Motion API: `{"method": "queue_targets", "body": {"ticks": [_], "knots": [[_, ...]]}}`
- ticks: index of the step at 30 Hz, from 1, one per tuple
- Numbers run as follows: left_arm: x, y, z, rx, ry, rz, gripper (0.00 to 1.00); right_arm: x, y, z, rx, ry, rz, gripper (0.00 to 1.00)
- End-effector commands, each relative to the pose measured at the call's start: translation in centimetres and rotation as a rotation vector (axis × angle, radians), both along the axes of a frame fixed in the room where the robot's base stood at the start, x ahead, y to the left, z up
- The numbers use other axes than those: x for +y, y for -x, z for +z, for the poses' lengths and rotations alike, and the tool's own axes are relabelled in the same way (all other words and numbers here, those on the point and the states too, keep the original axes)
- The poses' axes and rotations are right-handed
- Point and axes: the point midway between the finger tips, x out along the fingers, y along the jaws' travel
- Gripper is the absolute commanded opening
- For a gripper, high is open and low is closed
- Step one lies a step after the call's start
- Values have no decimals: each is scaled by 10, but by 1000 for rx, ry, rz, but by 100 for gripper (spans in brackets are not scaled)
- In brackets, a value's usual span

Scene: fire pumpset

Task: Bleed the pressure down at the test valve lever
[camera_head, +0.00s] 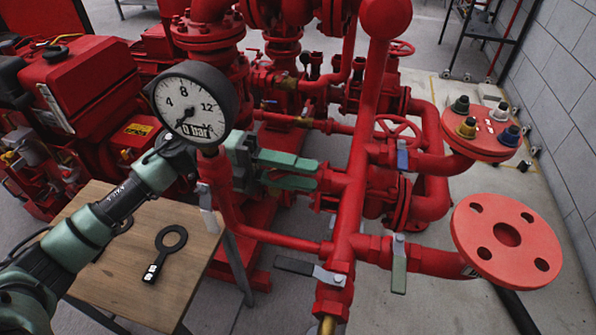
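Several valve levers show, and I cannot tell which is the test valve lever. A dark-handled lever (296,267) lies roughly level on the lower front pipe. A grey-green lever (399,268) hangs down on the branch to the red flange (507,240). A blue lever (402,155) hangs farther back. The pressure gauge (193,108) has its needle pointing to the lower left. My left gripper (317,173) reaches behind the gauge. Its green fingers point right, one above the other with a narrow gap, near the upright red pipe. Nothing is clearly held. My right gripper is out of view.
A wooden table (125,285) stands at the lower left, with a dark ring-ended tool (166,252) on it. Red pump pipework fills the middle. A red flange with coloured caps (484,137) stands at the right.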

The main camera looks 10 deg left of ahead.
Motion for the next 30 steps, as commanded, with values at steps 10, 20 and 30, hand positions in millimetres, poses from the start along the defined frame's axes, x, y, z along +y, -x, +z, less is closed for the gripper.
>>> {"method": "queue_targets", "body": {"ticks": [10, 20, 30], "knots": [[0, 0, 0, 0, 0, 0, 0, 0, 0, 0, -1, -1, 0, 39], [0, 0, 0, 0, 0, 0, 0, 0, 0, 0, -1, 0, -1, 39], [1, 0, 0, 0, 0, 0, 0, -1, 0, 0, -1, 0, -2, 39]]}}
